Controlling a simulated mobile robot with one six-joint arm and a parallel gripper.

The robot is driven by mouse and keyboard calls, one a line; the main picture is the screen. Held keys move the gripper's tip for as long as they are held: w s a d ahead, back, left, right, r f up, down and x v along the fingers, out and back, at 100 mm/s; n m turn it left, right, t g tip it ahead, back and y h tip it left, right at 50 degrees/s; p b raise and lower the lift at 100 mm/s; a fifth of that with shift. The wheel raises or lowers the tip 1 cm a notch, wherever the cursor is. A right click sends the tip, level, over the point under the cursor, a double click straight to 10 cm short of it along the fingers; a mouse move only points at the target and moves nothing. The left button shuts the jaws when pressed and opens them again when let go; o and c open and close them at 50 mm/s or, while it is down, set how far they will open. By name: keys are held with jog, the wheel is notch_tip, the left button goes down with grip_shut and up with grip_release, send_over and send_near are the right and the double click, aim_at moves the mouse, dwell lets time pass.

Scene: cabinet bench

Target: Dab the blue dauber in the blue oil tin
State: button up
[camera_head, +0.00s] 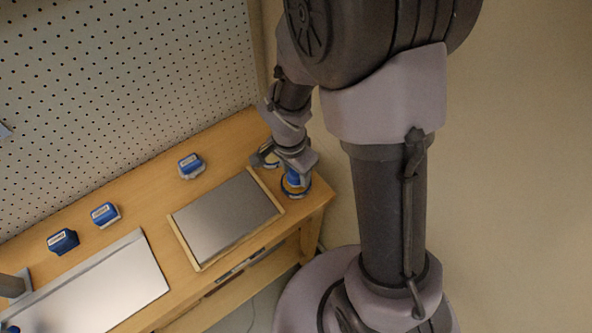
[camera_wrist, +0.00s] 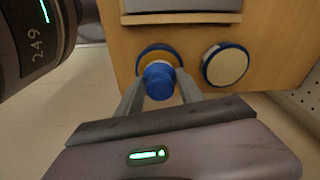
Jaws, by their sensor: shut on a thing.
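My gripper (camera_wrist: 160,88) is shut on the blue dauber (camera_wrist: 158,79), its fingers on either side of the blue handle. In the head view, my gripper (camera_head: 290,160) is over the bench's right end, with the dauber (camera_head: 292,177) below it. A round blue-rimmed tin with amber contents (camera_wrist: 147,54) is directly beyond the dauber and partly hidden by it; its rim also shows in the head view (camera_head: 296,193). A second blue-rimmed tin with cream contents (camera_wrist: 227,66) stands beside it. I cannot tell whether the dauber's tip touches the amber contents.
A grey plate in a wooden frame (camera_head: 225,216) lies left of the tins. Several blue blocks, one of them here (camera_head: 191,166), stand farther left. A white panel (camera_head: 95,290) lies at the lower left. A pegboard (camera_head: 120,80) rises behind the bench.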

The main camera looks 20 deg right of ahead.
jog(key=shift+s+f+b, duration=0.1)
jog(key=shift+f+b, duration=0.5)
jog(key=shift+b, duration=0.3)
dwell(1.6)
jog(key=shift+r, duration=0.1)
notch_tip(320, 180, up, 7)
jog(key=p, duration=0.4)
jog(key=shift+p, duration=0.35)
